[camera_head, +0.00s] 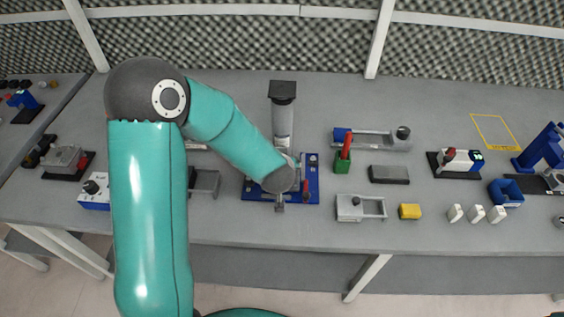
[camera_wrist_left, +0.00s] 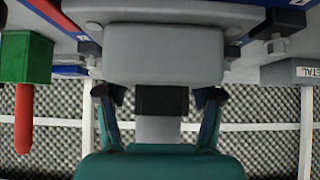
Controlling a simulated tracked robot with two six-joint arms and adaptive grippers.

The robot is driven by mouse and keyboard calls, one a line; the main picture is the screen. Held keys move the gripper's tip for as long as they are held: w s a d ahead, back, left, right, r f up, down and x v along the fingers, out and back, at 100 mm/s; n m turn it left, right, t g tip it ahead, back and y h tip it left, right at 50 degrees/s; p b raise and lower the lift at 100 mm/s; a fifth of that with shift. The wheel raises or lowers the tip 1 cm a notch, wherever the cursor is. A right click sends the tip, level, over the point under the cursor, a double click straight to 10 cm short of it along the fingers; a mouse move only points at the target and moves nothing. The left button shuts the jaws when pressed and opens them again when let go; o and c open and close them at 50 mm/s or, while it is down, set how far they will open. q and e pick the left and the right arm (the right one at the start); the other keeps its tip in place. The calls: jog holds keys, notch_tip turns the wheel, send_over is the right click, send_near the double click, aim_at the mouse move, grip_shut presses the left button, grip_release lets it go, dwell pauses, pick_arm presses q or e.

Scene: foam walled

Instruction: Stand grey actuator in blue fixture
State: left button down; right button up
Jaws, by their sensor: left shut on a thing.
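The grey actuator (camera_head: 283,122) appears as a tall grey column with a black cap, upright over the blue fixture (camera_head: 313,186). My left wrist hides its lower part, so I cannot tell whether it is seated or just above. My left gripper (camera_head: 281,163) is mostly hidden behind its own wrist in the head view. In the left wrist view, which is upside down, the left gripper (camera_wrist_left: 160,97) has its fingers either side of a wide grey block, seemingly part of the actuator, and is shut on it. My right gripper is out of view.
A green holder (camera_head: 343,161) with a red handle stands close right of the fixture. A grey bracket (camera_head: 205,182) lies close left. Farther right are a dark grey block (camera_head: 389,174), a yellow block (camera_head: 410,211) and several white pieces. A foam wall closes the back.

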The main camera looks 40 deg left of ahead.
pick_arm(q)
jog(key=shift+f+b, duration=0.6)
jog(key=shift+f, duration=0.2)
jog(key=shift+c, duration=1.6)
grip_release()
jog(key=shift+o, duration=1.1)
jog(key=v, duration=1.2)
